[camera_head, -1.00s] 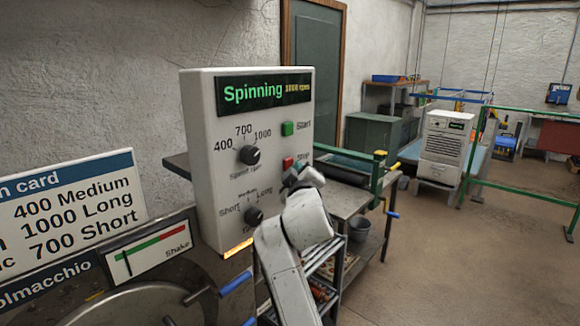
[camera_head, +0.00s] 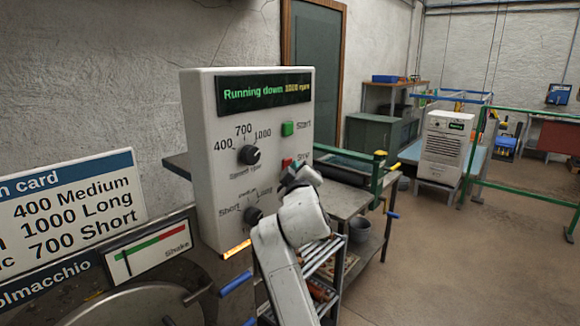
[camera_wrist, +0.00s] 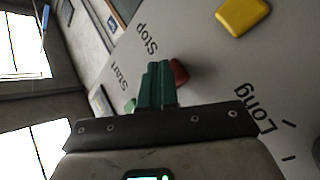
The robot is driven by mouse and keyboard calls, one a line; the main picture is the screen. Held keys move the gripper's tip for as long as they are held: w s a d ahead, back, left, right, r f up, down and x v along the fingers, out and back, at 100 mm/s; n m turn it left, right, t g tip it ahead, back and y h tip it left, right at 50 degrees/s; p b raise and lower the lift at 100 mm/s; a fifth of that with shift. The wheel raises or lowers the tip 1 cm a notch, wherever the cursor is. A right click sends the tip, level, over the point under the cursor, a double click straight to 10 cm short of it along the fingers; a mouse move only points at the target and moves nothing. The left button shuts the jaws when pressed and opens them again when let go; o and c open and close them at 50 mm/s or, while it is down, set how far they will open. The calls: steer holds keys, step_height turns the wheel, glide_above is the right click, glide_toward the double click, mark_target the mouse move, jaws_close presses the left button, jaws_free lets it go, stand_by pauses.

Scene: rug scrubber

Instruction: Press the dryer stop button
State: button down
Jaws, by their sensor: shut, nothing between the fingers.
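The dryer's control box (camera_head: 207,150) is white and upright on the left of centre. Its display (camera_head: 264,92) reads "Running down 1000 rpm" in green and yellow. The red stop button (camera_head: 287,162) sits below the green start button (camera_head: 288,128), and my gripper partly covers its label. My gripper (camera_head: 292,176) is at the panel just below the red button. In the wrist view my gripper's green fingers (camera_wrist: 158,84) are together, beside the red button (camera_wrist: 180,72); whether they touch it I cannot tell. A bit of the green button (camera_wrist: 130,105) shows behind them.
Speed (camera_head: 250,155) and time (camera_head: 254,215) knobs stick out of the panel. A sign card (camera_head: 68,225) stands at lower left. A shelf with a bucket (camera_head: 359,228) is right of the box. Open floor (camera_head: 470,265) lies further right.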

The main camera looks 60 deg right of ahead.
stand_by(0.5)
steer(key=shift+s+a+p, duration=0.2)
steer(key=shift+s+p, duration=0.2)
steer(key=shift+s, duration=0.35)
steer(key=shift+s+a+p, duration=0.2)
steer(key=shift+s+p, duration=0.15)
steer(key=shift+s, duration=0.45)
steer(key=shift+s+a+p, duration=0.2)
steer(key=shift+s+p, duration=0.15)
steer(key=shift+s, duration=0.5)
steer(key=shift+s+a+p, duration=0.2)
steer(key=shift+s+p, duration=0.15)
steer(key=shift+s, duration=0.45)
